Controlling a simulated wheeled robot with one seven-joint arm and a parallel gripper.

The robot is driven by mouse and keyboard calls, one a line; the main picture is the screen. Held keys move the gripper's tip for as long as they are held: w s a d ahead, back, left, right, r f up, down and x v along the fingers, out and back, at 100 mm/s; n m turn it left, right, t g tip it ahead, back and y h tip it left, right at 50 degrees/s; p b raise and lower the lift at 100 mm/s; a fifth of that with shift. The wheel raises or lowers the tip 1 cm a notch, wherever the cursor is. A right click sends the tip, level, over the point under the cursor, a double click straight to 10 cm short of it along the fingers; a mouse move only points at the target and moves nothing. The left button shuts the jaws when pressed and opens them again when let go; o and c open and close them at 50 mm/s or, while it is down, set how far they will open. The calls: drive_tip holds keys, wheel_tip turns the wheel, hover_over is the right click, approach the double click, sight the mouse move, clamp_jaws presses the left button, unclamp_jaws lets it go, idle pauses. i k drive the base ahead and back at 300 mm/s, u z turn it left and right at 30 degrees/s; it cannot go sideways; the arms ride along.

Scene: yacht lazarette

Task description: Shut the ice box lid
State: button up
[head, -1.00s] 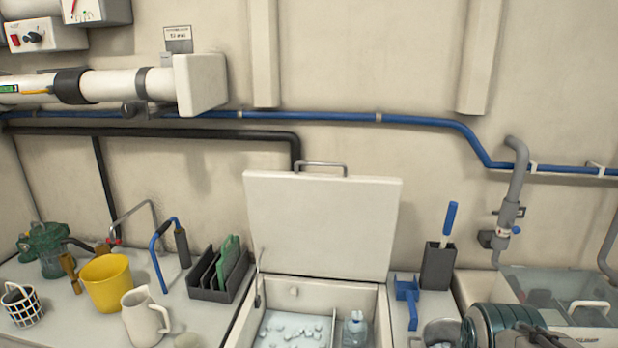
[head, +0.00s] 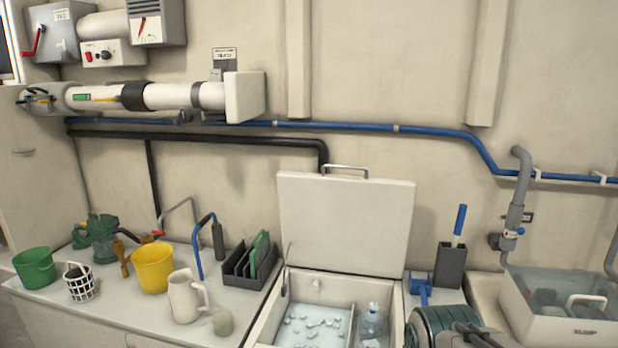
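The ice box lid (head: 345,225) is a flat white panel with a grey bar handle (head: 345,169) on its top edge. It stands open, raised nearly upright against the back wall, behind the white ice box (head: 316,286). A thin stay shows at the lid's left side. Inside the box are loose ice cubes (head: 315,326) on the left and a clear bottle (head: 371,322) on the right. Part of my arm, teal and dark grey, shows at the bottom right, in front of the box's right side. My gripper cannot be made out in the head view.
Left of the box, the counter holds a file rack (head: 250,262), white pitcher (head: 184,298), yellow bucket (head: 153,268), green bucket (head: 35,267) and black-and-white basket (head: 79,283). Right of it stand a dark holder (head: 450,265) and a clear-topped bin (head: 562,310). A blue pipe (head: 397,128) crosses the wall.

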sight(345, 223)
drive_tip(key=u, duration=0.05)
drive_tip(key=i, duration=0.5)
drive_tip(key=k, duration=1.2)
drive_tip(key=u, duration=0.7)
drive_tip(key=i, duration=1.45)
drive_tip(key=z, duration=0.35)
